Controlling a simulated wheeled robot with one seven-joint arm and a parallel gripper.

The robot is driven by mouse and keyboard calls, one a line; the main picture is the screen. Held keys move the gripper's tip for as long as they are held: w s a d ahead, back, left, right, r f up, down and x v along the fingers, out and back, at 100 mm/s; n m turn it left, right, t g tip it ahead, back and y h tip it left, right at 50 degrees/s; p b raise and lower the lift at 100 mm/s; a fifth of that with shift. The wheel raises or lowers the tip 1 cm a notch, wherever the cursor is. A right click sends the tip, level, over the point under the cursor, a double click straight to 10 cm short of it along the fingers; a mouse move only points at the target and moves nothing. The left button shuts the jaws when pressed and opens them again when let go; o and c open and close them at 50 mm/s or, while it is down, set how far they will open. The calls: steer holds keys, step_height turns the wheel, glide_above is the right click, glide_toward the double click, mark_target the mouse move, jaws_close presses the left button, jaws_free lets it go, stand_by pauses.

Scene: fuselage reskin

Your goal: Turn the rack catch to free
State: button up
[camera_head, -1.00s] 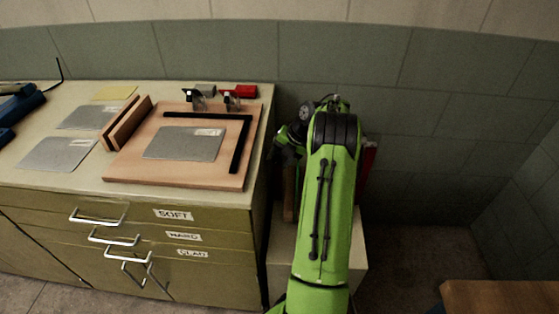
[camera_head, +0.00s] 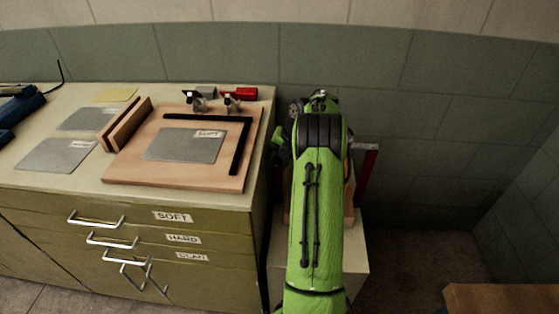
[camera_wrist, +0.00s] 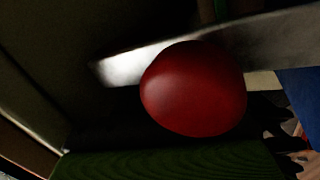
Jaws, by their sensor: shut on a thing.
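A round red knob (camera_wrist: 193,90) fills the middle of the wrist view, in front of a pale metal bar (camera_wrist: 130,65); it looks like the handle of the rack catch. My gripper (camera_wrist: 275,132) shows only as dark finger parts at the lower right of the wrist view. It is shut on the catch, though the exact contact is too dark to make out. In the head view my green arm hides the gripper and the catch. Part of a dark red upright (camera_head: 366,165), perhaps of the rack, shows right of my arm.
A drawer cabinet (camera_head: 90,200) stands left of my arm, with a wooden board (camera_head: 120,172), a grey sheet (camera_head: 183,145) and a black angle piece (camera_head: 241,150) on top. A pale stand (camera_head: 352,255) is under my arm. A wooden surface (camera_head: 500,297) is at lower right.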

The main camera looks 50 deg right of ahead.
steer(key=o, duration=0.7)
steer(key=shift+o, duration=0.2)
steer(key=p+v, duration=0.6)
steer(key=v, duration=0.9)
steer(key=shift+s+r, duration=0.2)
steer(key=shift+r, duration=0.15)
